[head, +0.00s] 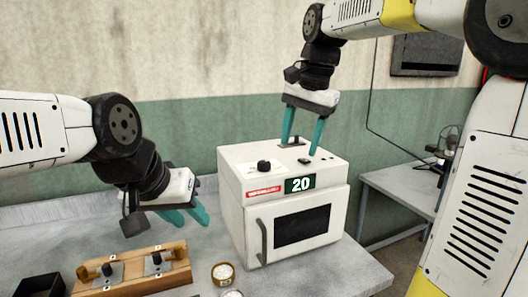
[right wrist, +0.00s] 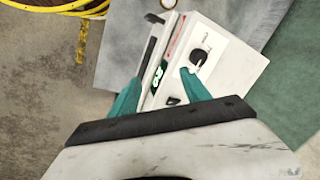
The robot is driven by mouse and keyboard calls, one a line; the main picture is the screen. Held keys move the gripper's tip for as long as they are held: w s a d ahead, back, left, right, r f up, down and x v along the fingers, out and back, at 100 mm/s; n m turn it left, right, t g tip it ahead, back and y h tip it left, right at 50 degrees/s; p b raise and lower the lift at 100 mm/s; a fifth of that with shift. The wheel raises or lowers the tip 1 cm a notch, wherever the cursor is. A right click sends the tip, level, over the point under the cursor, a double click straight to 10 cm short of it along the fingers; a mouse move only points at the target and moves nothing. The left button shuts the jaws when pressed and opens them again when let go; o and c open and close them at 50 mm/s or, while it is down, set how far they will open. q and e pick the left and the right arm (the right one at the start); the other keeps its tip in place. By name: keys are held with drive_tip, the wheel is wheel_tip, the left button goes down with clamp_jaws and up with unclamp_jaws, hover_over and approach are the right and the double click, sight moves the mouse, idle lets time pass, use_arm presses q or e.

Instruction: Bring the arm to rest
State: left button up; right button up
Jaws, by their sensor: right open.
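My right gripper (head: 300,150) hangs above the top of a white steamer (head: 230,195), fingers apart and empty. In the right wrist view its open fingers (right wrist: 158,82) frame part of the steamer top (right wrist: 228,62); contact cannot be told. My left gripper (head: 195,225) is at the left, over the table between the wooden rack and the steamer. Its two teal fingers are apart with nothing visible between them. The steamer's door (head: 301,226) is shut, and its display (head: 300,184) reads 20. A black knob (head: 263,166) sits on its top.
A wooden rack (head: 140,281) stands at the front left of the grey table (head: 345,278), beside a black box (head: 40,286). Two small round containers, one with a brown rim (head: 223,273), stand before the steamer. A side table (head: 405,190) is at the right.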

drive_tip(key=s+d+f+n+t, duration=0.2)
drive_tip(key=s+f, duration=0.3)
drive_tip(key=s, duration=0.3)
drive_tip(key=s+d+f+n+t, duration=0.2)
drive_tip(key=s+f+n, duration=0.3)
drive_tip(key=s, duration=0.3)
drive_tip(key=shift+d+f+y, duration=0.15)
drive_tip(key=shift+d+y, duration=0.15)
drive_tip(key=shift+d, duration=0.6)
